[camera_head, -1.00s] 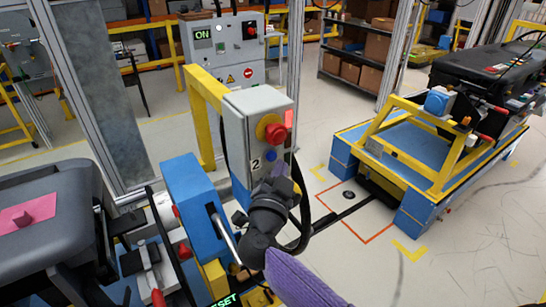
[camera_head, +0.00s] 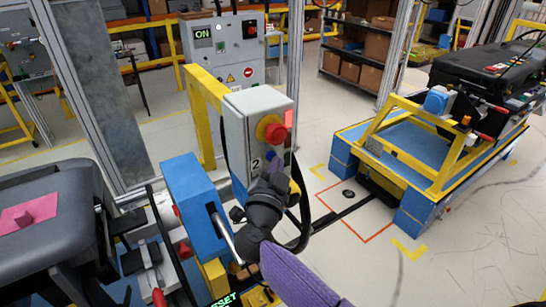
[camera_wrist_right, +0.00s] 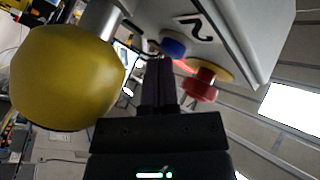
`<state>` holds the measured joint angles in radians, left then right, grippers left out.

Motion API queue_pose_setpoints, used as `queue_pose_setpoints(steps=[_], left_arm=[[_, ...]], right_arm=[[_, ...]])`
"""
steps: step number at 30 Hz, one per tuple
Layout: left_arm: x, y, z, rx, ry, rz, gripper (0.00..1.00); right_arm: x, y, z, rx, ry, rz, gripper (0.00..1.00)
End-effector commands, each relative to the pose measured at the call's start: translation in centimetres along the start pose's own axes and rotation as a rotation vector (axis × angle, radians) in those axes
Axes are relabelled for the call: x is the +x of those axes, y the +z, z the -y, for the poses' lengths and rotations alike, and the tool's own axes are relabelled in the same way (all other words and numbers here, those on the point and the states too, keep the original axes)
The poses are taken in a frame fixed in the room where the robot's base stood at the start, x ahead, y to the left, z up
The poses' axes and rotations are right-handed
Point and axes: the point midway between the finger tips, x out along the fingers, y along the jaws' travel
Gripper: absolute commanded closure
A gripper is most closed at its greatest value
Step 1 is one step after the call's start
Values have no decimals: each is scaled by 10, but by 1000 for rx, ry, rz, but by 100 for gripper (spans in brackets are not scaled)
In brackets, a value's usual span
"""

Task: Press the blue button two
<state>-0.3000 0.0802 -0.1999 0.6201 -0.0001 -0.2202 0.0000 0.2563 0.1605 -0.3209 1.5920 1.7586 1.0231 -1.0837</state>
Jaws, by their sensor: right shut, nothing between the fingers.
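The grey control box (camera_head: 239,120) with the label "2" stands on a yellow post. Its blue button (camera_head: 271,155) sits below the red emergency stop and beside the label, partly hidden by my right gripper in the head view. The blue button also shows in the right wrist view (camera_wrist_right: 173,47), just above and right of the fingertips. My right gripper (camera_head: 276,168) is shut and empty, with its tips (camera_wrist_right: 159,66) pointing up at the button. I cannot tell whether they touch it. My left gripper is in neither view.
The red emergency stop (camera_head: 273,132) on its yellow ring is close to the fingers. A yellow ball knob (camera_wrist_right: 66,76) is large at the left of the wrist view. A blue block (camera_head: 190,205) and metal rod are left of my arm.

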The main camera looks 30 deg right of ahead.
Motion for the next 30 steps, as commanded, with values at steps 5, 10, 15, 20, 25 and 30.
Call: queue_pose_setpoints(steps=[5,10,15,20,25,30], left_arm=[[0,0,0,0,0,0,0],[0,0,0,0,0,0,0],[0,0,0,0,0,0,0],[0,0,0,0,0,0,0],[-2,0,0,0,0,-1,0],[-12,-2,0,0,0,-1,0]], right_arm=[[2,1,1,0,1,0,100],[3,2,2,0,1,1,100],[4,3,3,1,0,2,100],[4,3,3,0,0,1,100],[3,2,2,0,0,2,100],[-3,-3,-2,-3,1,3,100]])
